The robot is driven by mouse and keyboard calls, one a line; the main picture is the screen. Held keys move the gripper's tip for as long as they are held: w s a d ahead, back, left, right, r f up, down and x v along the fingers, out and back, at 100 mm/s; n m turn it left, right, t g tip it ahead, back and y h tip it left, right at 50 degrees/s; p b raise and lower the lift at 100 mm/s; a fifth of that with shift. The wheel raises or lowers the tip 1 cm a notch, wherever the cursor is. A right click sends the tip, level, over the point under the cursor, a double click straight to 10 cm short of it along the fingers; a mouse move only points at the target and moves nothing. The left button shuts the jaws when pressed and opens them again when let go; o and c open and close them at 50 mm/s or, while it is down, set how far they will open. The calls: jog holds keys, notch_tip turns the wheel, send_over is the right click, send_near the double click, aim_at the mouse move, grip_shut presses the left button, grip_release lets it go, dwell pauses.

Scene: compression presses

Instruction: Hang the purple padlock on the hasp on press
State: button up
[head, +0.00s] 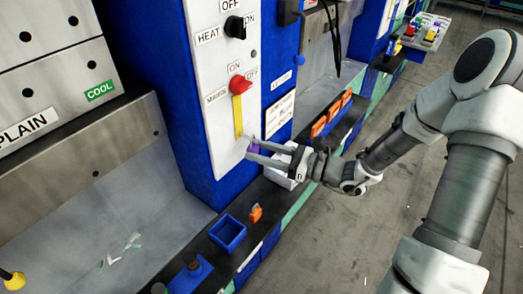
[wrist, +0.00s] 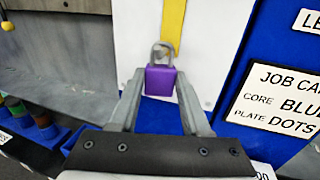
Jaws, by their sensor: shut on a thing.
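The purple padlock (wrist: 160,82) is upright between my fingertips in the wrist view, with its grey shackle (wrist: 162,48) pointing up. My gripper (wrist: 159,90) is shut on its body. In the head view my gripper (head: 252,148) reaches left to the white panel of the press (head: 222,140), and only a little of the padlock (head: 254,147) shows. A yellow strip (head: 238,117) hangs below a red MAIN switch (head: 241,84). In the wrist view the shackle overlaps the lower end of the yellow strip (wrist: 173,18); I cannot tell whether they touch. I cannot make out a separate hasp.
A job card (wrist: 283,97) is on the blue press side to the right. Below are a blue bin (head: 227,233), a small orange item (head: 256,213) and a white box (head: 281,176) close under my gripper. Orange bins (head: 331,117) stand farther along the ledge.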

jog(key=o, duration=1.2)
